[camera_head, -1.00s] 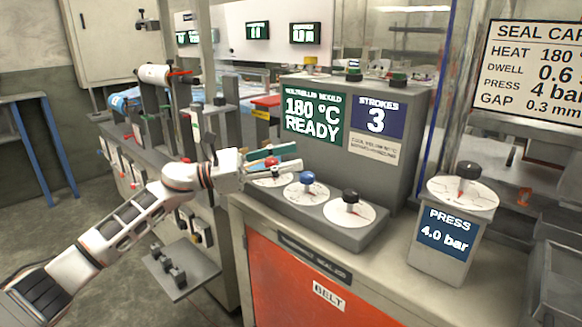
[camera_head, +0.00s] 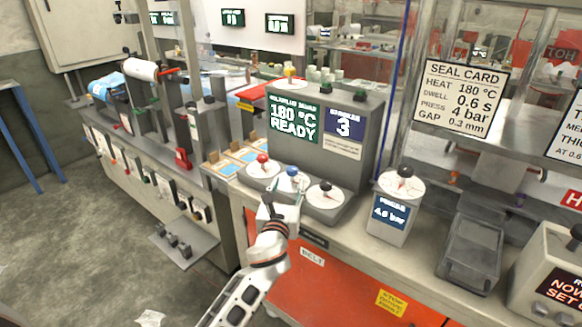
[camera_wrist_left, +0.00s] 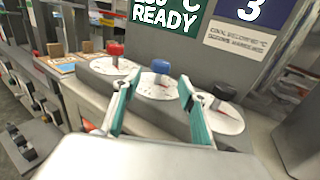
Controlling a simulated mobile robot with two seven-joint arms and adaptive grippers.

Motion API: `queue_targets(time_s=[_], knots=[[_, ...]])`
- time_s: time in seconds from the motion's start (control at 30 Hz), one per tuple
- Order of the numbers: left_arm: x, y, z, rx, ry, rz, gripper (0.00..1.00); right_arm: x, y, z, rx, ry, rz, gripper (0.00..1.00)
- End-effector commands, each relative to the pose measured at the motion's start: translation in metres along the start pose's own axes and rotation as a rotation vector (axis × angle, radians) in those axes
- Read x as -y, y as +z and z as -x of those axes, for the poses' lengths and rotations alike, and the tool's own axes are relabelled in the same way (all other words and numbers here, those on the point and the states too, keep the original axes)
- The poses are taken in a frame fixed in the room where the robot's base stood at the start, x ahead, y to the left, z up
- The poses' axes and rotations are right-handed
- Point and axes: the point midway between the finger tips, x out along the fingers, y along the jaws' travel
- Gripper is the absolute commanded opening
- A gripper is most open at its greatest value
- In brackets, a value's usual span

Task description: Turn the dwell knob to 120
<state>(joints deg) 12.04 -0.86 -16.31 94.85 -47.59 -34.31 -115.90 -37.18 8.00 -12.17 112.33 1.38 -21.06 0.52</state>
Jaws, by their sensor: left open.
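Three knobs on white dials sit on the grey sloped panel of the sealing machine: a red knob (camera_head: 262,158), a blue knob (camera_head: 292,172) and a black knob (camera_head: 325,187). The dial lettering is too small to read, so I cannot tell which is the dwell knob. My left gripper (camera_head: 284,197) is open and empty, just in front of the blue knob. In the left wrist view, its green fingers (camera_wrist_left: 156,88) point at the blue knob (camera_wrist_left: 160,68), one to either side of its dial. The red knob (camera_wrist_left: 115,50) is left, the black knob (camera_wrist_left: 222,94) right. My right gripper is not seen.
The machine's screen (camera_head: 293,120) reads 180 °C READY and a second (camera_head: 344,126) shows 3. A separate press dial box (camera_head: 393,213) stands right of the panel. The seal card (camera_head: 461,97) lists dwell 0.6 s. A grey tray (camera_head: 470,250) is further right.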

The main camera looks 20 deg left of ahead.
Motion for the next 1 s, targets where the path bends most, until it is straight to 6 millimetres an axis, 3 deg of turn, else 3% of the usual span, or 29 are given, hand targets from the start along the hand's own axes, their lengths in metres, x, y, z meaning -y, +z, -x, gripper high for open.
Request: queue_targets(time_s=[0.5,0.87,1.0], knots=[[0.001,-0.001,-0.069,0.003,-0.002,-0.001,0.42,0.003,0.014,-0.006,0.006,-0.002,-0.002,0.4],[0.001,0.001,-0.074,0.003,-0.003,-0.001,0.42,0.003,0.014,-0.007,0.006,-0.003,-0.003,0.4],[0.001,0.001,-0.074,0.003,-0.003,0.0,0.11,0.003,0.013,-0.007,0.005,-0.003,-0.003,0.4]])
